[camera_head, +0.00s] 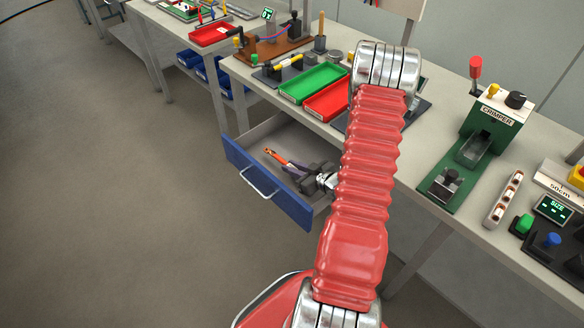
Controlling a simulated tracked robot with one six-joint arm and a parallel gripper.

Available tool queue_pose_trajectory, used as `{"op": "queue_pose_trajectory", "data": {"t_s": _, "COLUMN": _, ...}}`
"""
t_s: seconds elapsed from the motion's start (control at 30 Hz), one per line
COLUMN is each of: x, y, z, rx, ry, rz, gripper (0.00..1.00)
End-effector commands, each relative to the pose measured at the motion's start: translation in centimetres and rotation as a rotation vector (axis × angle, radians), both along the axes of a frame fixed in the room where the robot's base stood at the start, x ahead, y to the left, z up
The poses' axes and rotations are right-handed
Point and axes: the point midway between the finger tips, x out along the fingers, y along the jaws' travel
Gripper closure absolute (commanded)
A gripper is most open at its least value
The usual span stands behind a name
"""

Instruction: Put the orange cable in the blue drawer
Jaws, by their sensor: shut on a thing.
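The blue drawer (237,160) is pulled out from under the bench, with its blue front and metal handle facing left. The orange cable (274,156) shows as a short orange piece over the drawer's grey interior. My gripper (291,168) is low over the open drawer, inside its outline, and is shut on the orange cable. The cable's right part is hidden by the fingers. I cannot tell whether the cable touches the drawer floor. My red arm covers the drawer's right side.
Above the drawer, the bench holds a green tray (313,82), a red tray (327,101) and a green crimper (487,128). Another red tray (209,34) sits farther back. Blue bins (189,58) stand on a lower shelf. The floor left of the drawer is clear.

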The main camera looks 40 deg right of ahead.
Motion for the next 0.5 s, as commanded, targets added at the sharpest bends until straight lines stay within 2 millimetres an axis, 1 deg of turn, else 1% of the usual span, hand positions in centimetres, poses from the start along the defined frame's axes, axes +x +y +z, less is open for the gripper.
{"op": "queue_pose_trajectory", "data": {"t_s": 0.5, "x": -0.1, "y": 0.0, "z": -1.2, "rx": 0.001, "ry": 0.002, "rz": 0.0, "gripper": 1.0}}
